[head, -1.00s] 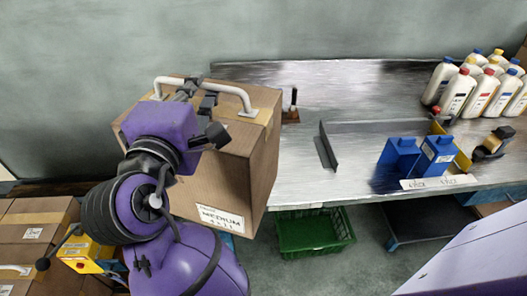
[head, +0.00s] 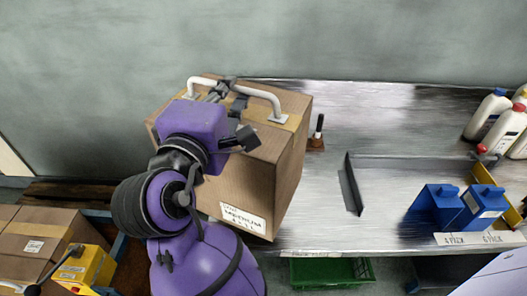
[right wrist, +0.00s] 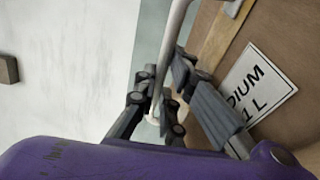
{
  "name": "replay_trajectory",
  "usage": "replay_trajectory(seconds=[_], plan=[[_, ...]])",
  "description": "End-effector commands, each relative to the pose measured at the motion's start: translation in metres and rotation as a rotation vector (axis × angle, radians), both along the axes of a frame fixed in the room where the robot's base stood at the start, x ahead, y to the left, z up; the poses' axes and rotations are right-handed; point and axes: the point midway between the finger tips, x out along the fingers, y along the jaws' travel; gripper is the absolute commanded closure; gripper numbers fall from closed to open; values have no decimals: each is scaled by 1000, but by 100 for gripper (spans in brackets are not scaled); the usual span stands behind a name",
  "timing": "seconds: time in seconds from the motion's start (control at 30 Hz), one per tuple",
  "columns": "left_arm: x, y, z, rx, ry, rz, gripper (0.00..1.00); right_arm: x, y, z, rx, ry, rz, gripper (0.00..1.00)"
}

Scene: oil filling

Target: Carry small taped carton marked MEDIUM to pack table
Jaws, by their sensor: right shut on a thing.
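The brown taped carton (head: 250,170) has a white label (head: 243,217) on its front and a white bow handle (head: 262,97) on top. In the right wrist view the label (right wrist: 252,88) reads in part "DIUM". My right gripper (head: 226,92) is shut on the handle, and its fingers (right wrist: 163,105) close around the white bar in the wrist view. The carton is upright in front of the left end of the steel pack table (head: 390,115). Its underside is hidden, so I cannot tell whether it touches the tabletop. My left gripper is not in view.
Blue containers (head: 438,205), an upright dark metal plate (head: 352,185) and white bottles (head: 497,120) stand on the table right of the carton. A small dark-handled tool (head: 318,133) stands closer. A green crate (head: 330,270) is below. Other cartons (head: 35,240) lie lower left.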

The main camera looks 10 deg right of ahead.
Motion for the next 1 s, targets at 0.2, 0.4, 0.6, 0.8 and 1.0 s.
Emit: replay_trajectory(seconds=[0.2, 0.4, 0.6, 0.8, 1.0], plan=[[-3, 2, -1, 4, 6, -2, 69, 5, -15, 6, -7, -30, 1, 100], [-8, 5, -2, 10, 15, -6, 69, 19, -46, -8, -8, -32, 1, 100], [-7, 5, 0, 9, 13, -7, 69, 35, -77, -23, -10, -32, 1, 100], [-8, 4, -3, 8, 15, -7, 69, 46, -100, -51, -9, -29, 2, 100], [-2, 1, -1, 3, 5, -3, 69, 53, -114, -69, -7, -32, 4, 100]])
